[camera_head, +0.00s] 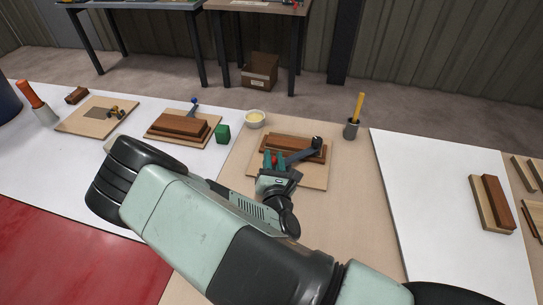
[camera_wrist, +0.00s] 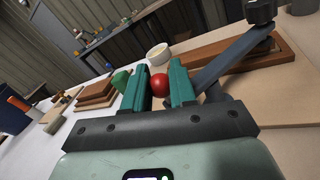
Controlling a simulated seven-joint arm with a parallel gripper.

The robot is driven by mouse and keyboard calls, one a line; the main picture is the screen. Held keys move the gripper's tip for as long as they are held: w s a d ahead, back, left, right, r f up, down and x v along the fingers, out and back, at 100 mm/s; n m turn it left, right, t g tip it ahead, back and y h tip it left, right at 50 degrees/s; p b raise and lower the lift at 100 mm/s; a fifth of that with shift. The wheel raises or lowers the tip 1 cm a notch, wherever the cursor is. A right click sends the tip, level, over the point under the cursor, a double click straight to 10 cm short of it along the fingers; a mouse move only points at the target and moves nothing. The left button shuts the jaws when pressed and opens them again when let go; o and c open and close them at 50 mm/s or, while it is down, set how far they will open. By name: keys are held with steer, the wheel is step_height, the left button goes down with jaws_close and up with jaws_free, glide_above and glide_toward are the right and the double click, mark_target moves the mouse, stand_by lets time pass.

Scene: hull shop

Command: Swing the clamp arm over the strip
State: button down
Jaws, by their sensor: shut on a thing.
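My gripper (camera_wrist: 160,88) has its two green fingers shut on a red ball knob (camera_wrist: 159,84). In the head view my gripper (camera_head: 273,162) is at the front left of the dark grey clamp arm (camera_head: 296,156). The clamp arm (camera_wrist: 232,58) slants from the gripper up to a black end piece (camera_head: 317,142) at the right. In both views it crosses in front of part of the reddish-brown strip (camera_head: 289,140). The strip also shows in the wrist view (camera_wrist: 203,48). It lies on a light board (camera_head: 316,178). The knob's join to the arm is hidden by the fingers.
A cream bowl (camera_head: 255,119) and a green block (camera_head: 222,134) stand left of the board. A dark cup with a yellow-handled tool (camera_head: 352,127) stands to the right. A similar wooden block set (camera_head: 181,124) with a blue-knobbed lever lies further left. The white sheet at right (camera_head: 430,190) is mostly clear.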

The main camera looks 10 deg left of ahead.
steer(key=shift+s+d+n+g+y, duration=0.3)
steer(key=shift+n+g+y, duration=0.65)
steer(key=shift+y, duration=0.4)
steer(key=shift+s+d+n+g+y, duration=0.15)
steer(key=shift+d+n+g+y, duration=0.3)
steer(key=shift+n+g+y, duration=0.75)
steer(key=shift+s+d+n+g+y, duration=0.35)
steer(key=shift+n+y, duration=0.5)
steer(key=shift+y, duration=0.7)
steer(key=shift+w, duration=0.1)
steer(key=c, duration=0.9)
jaws_free()
steer(key=shift+c, duration=0.2)
step_height(320, 180, up, 10)
